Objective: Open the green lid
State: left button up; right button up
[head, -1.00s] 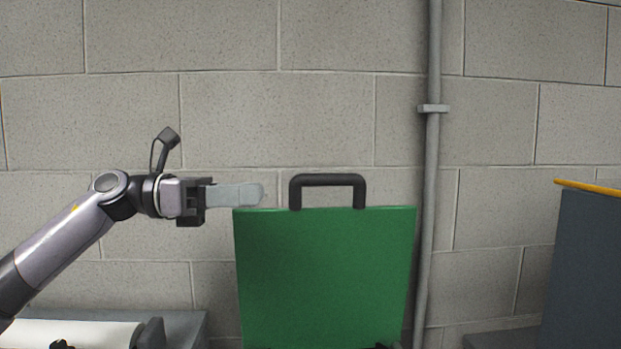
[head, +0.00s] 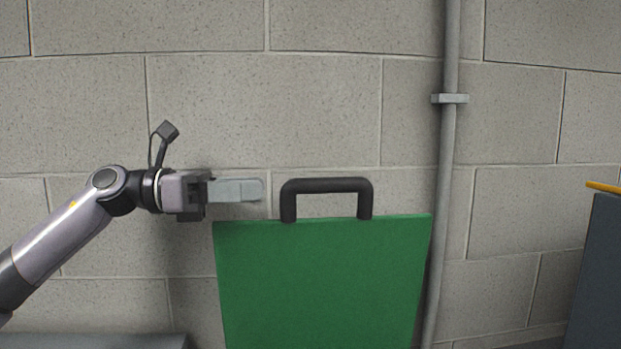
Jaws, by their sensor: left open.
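The green lid (head: 322,285) stands raised, near upright, in the lower middle of the head view, its flat face toward me. A black handle (head: 326,186) sticks up from its top edge. The lid's lower edge is out of view. My left gripper (head: 258,190) is level with the handle and to its left, just above the lid's top left corner. It points right, is open and holds nothing. A gap shows between its fingertips and the handle. My right gripper is not in view.
A grey block wall (head: 310,110) stands behind the lid. A vertical grey pipe (head: 447,180) runs along it to the right of the lid. A dark grey panel with a yellow edge (head: 604,187) stands at the far right. A grey surface (head: 100,341) shows at the lower left.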

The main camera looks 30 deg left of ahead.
aim_at(304, 181)
pick_arm(q)
jog(key=p+x, duration=0.4)
jog(key=x, duration=0.5)
jog(key=shift+r, duration=0.15)
jog(key=shift+w+d, duration=0.35)
jog(key=shift+d, duration=0.05)
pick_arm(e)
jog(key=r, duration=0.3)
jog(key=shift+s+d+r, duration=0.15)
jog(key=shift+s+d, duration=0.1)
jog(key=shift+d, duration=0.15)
